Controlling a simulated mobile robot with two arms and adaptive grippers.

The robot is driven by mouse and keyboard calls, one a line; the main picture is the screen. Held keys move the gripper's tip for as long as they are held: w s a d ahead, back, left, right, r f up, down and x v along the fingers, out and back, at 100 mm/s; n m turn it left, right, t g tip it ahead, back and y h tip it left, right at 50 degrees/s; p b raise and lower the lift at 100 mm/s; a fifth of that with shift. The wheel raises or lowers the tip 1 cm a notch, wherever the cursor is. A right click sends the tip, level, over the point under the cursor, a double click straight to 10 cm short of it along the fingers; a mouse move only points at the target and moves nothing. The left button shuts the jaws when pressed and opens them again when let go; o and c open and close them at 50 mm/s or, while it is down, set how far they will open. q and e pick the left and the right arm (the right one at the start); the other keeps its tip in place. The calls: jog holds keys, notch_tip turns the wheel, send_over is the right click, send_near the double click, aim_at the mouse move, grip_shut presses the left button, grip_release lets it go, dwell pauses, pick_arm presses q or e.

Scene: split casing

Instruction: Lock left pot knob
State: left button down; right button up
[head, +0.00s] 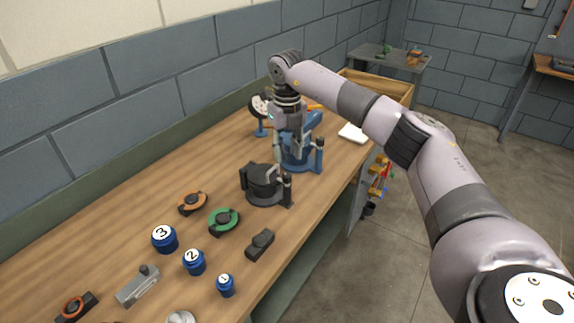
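A black pot-like casing (263,185) stands upright on the wooden bench, left of a similar blue casing (297,160). A dark upright knob or post (287,189) is at the black casing's right side. Another dark post (320,157) is at the blue casing's right side. My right gripper (288,158) points down over the area between the two casings and partly hides the blue one. Its fingertips are small against the casings, so I cannot tell whether they touch anything or how far apart they are. My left gripper is out of view.
Blue cylinders numbered 3 (164,239), 2 (193,262) and 1 (225,285) stand on the near bench. An orange ring part (192,203), a green ring part (223,222) and a black block (260,244) lie near the black casing. A gauge (259,106) stands behind.

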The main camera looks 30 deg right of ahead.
jog(key=shift+r, duration=2.3)
